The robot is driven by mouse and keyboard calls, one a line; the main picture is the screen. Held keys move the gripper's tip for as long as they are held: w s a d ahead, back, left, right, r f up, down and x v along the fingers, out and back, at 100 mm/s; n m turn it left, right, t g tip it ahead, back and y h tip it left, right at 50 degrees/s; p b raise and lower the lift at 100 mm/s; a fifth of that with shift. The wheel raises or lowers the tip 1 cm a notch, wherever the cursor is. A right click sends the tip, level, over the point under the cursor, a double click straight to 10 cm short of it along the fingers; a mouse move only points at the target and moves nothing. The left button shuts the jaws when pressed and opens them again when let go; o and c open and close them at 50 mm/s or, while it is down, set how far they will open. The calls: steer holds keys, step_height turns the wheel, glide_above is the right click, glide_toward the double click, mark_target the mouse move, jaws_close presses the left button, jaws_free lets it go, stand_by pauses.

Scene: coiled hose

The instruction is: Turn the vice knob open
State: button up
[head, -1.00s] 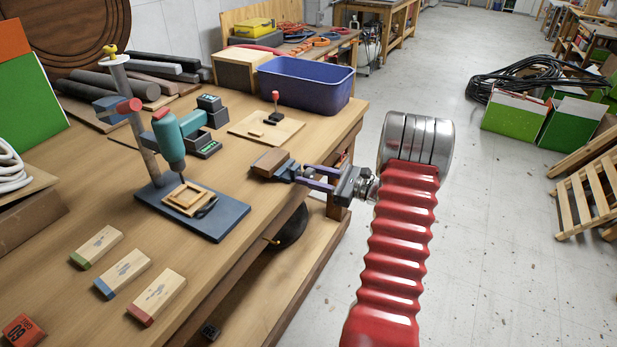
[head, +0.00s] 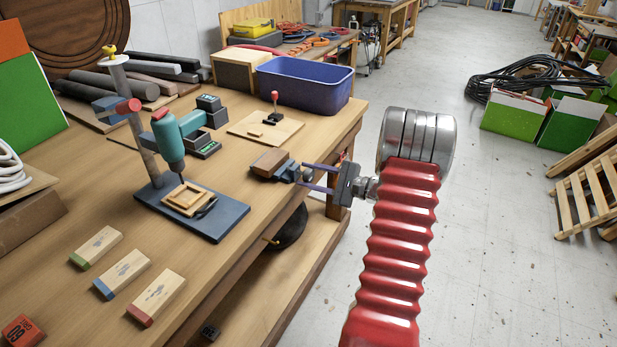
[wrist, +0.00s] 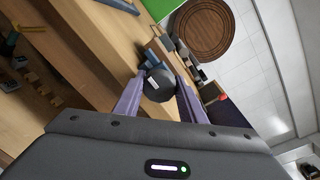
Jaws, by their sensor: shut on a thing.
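The vice (head: 272,163) is fixed at the bench's right edge with a wooden block in its jaws. Its dark round knob (head: 308,176) faces out over the floor, toward my arm. My gripper (head: 307,175) reaches in from the right, with one purple finger above the knob and one below. In the wrist view the knob (wrist: 157,87) shows a white mark on its face and sits between the two fingertips. My gripper is shut on it. The vice body is mostly hidden behind the knob there.
A drill press (head: 170,145) on a blue base stands left of the vice. A blue bin (head: 305,88) and a wooden board with a red-topped lever (head: 265,127) lie behind. The floor right of the bench is clear near my arm.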

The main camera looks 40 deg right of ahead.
steer(key=shift+s+a+f, duration=0.1)
steer(key=shift+a+f, duration=0.1)
steer(key=o, duration=1)
steer(key=shift+d+r, duration=0.1)
steer(key=shift+r, duration=0.05)
steer(key=shift+o, duration=0.2)
steer(key=shift+d, duration=0.1)
steer(key=f+v, duration=0.1)
steer(key=v, duration=1.2)
steer(key=shift+s+r, duration=0.35)
steer(key=shift+r, duration=0.1)
